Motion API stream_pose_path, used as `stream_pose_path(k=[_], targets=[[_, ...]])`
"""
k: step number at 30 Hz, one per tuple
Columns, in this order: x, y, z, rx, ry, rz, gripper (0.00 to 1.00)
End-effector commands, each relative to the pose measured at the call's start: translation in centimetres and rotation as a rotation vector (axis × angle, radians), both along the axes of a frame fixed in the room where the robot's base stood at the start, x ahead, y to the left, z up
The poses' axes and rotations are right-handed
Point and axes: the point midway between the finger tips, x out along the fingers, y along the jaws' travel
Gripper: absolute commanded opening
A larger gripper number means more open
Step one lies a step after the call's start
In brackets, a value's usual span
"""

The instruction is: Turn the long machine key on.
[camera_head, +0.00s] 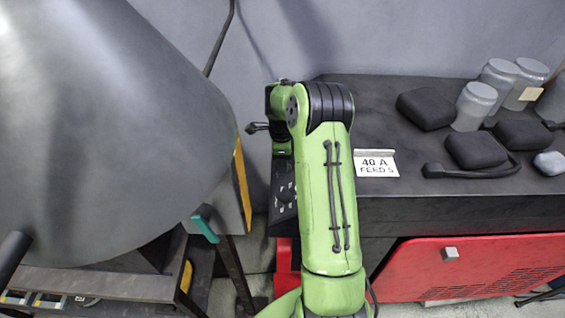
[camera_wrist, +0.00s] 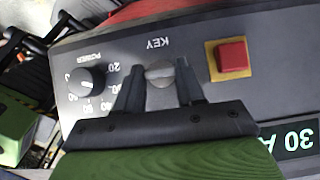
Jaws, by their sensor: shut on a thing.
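In the wrist view the round metal key (camera_wrist: 160,74) sits on a grey machine panel (camera_wrist: 200,26), below the label KEY, which reads upside down. My gripper (camera_wrist: 160,86) has its two dark fingers at either side of the key and is shut on it. The fingers hide the key's sides and lower part. In the head view my green arm covers the key and the fingers.
In the wrist view a black POWER dial (camera_wrist: 86,80) lies left of the key and a red button (camera_wrist: 231,55) on a yellow plate lies right. A display reading 30 A (camera_wrist: 290,138) is at the lower right. A dark bench (camera_head: 420,195) holds jars and black pouches.

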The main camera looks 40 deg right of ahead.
Motion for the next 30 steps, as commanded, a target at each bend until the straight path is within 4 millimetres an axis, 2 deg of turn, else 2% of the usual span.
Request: stream_pose_path(k=[1, 2, 6, 14, 17, 20, 30], targets=[[0.0, 0.0, 0.0, 0.000, 0.001, -0.001, 0.08], [0.0, 0.0, 0.0, 0.000, 0.001, -0.002, 0.43], [0.0, 0.0, 0.0, 0.000, 0.002, -0.001, 0.64], [0.0, 0.0, 0.0, 0.000, 0.002, 0.000, 0.64], [0.0, 0.0, 1.0, -0.001, 0.000, 0.000, 0.64], [0.1, 0.0, 3.2, -0.002, -0.003, 0.000, 0.64], [0.1, 0.2, 12.7, -0.003, -0.002, -0.001, 0.64]])
